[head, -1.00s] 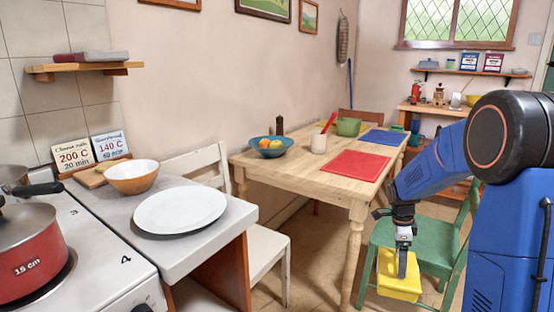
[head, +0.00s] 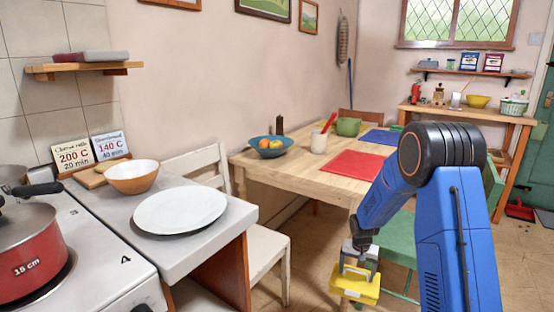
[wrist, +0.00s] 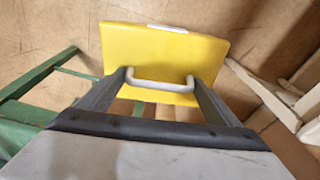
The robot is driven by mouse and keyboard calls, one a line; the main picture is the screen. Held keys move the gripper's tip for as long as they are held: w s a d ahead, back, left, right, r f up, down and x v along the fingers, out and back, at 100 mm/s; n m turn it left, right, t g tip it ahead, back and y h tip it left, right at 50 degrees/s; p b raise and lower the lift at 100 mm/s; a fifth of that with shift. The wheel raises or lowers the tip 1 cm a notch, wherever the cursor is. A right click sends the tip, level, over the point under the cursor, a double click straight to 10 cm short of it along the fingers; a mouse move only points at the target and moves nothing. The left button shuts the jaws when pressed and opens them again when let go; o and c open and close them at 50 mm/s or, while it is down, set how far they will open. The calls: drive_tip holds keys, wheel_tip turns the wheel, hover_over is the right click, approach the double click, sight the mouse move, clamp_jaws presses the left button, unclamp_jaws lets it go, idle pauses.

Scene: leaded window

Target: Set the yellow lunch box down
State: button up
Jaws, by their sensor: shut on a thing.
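The yellow lunch box (head: 352,291) hangs from my gripper (head: 359,268) in the lower right of the head view. It is in the air in front of the wooden table, left of the green chair. In the wrist view, the lunch box (wrist: 165,52) shows its yellow face and its pale handle (wrist: 160,84). My gripper (wrist: 160,88) is shut on that handle, one finger at each end. The underside of the box is hidden.
The wooden table (head: 285,166) holds a red mat (head: 352,166), a blue mat (head: 380,140), a fruit bowl and a green bowl. The green chair (head: 397,238) is beside the box. A white chair (head: 264,250) and a counter with a white plate (head: 180,210) are to the left.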

sight(347, 275)
drive_tip(key=a+f+n, duration=0.1)
drive_tip(key=w+a+f+n, duration=0.1)
drive_tip(key=f+n, duration=0.1)
drive_tip(key=a+f+n, duration=0.1)
drive_tip(key=shift+w+f+n+y, duration=0.3)
drive_tip(key=shift+w+f+y, duration=0.1)
drive_tip(key=s+f, duration=0.6)
drive_tip(key=f, duration=0.2)
drive_tip(key=shift+s, duration=0.25)
drive_tip(key=shift+a+f, duration=0.1)
drive_tip(key=shift+f, duration=0.1)
